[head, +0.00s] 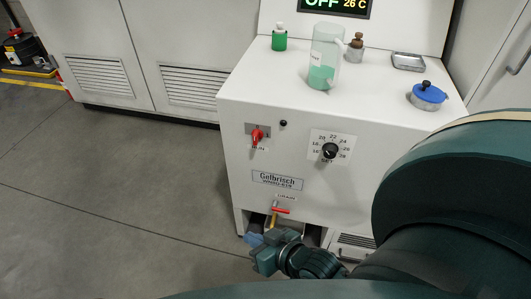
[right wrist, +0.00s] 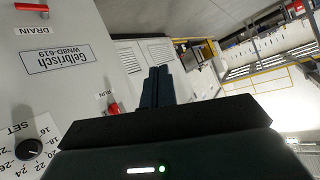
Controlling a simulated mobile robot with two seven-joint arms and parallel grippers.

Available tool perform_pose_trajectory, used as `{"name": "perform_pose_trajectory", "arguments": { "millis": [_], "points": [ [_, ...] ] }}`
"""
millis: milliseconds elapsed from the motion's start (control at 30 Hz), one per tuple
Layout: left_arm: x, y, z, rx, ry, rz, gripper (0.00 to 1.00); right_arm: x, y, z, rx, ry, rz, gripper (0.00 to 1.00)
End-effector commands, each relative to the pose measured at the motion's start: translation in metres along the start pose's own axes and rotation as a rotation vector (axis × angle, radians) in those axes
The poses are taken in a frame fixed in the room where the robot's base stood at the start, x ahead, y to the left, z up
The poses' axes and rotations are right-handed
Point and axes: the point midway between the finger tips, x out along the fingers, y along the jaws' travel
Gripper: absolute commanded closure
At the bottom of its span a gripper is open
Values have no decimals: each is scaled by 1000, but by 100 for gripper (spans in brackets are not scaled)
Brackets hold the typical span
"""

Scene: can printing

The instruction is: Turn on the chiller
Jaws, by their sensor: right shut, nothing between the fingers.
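The chiller (head: 240,190) is a white cabinet labelled Gelbrisch. Its display (head: 322,4) reads OFF and 26 C. The red RUN switch (head: 257,135) is on the upper left of the front panel. In the right wrist view the switch (right wrist: 113,108) shows left of my fingers, partly hidden by the gripper body. My right gripper (head: 262,260) is low in front of the chiller, below the switch and near the drain valve. In the right wrist view its fingers (right wrist: 158,84) are shut and empty, apart from the switch. My left gripper is not in view.
A set dial (head: 330,151) is right of the switch, and a red-handled drain valve (head: 280,210) is below. A green bottle (head: 279,40), a clear jug (head: 324,60) and a blue-lidded pot (head: 427,95) stand on the chiller's top. The floor (head: 130,190) to the left is clear.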

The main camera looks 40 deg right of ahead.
Motion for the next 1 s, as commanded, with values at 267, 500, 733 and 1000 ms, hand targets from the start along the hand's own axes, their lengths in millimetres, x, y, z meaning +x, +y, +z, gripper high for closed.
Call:
{"name": "perform_pose_trajectory", "arguments": {
  "millis": [267, 500, 733, 1000],
  "points": [
    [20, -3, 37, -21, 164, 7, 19, 45, 137, -36, 804, 360, -41, 100],
    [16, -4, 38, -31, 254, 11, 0, 33, 200, -79, 1244, 578, -201, 100],
    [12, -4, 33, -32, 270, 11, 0, 26, 210, -92, 1330, 617, -246, 100],
    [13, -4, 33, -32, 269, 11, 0, 28, 210, -92, 1327, 616, -244, 100]
  ]
}}
